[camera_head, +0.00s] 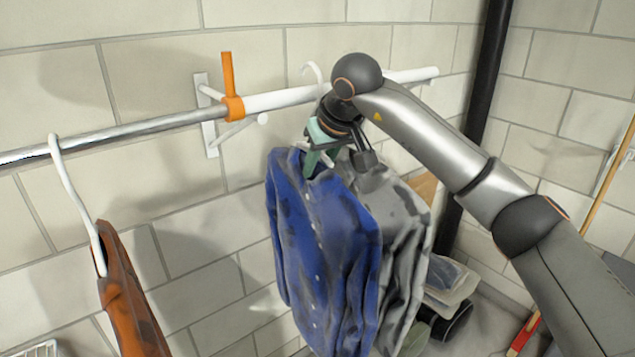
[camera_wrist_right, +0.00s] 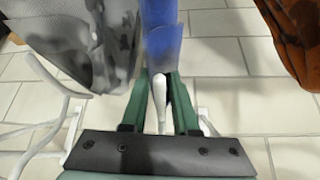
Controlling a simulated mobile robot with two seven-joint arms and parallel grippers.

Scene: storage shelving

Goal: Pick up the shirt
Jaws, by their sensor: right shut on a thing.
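A blue shirt (camera_head: 320,250) with a row of light buttons hangs in the middle of the head view, in front of a grey shirt (camera_head: 408,250). My right gripper (camera_head: 316,160) is at the blue shirt's collar, below the rail. In the right wrist view my right gripper's green fingers (camera_wrist_right: 158,105) are shut on a white hanger (camera_wrist_right: 159,92), with the blue shirt (camera_wrist_right: 162,50) just beyond the tips. The grey shirt (camera_wrist_right: 85,45) is close on the left there. The gripper and arm hide part of the hangers. My left gripper is not in view.
A metal and white rail (camera_head: 290,98) crosses along the tiled wall, with an orange clip (camera_head: 232,105) on it. A brown garment (camera_head: 130,290) hangs at left, with a free gap before the blue shirt. A black pipe (camera_head: 490,90) stands right.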

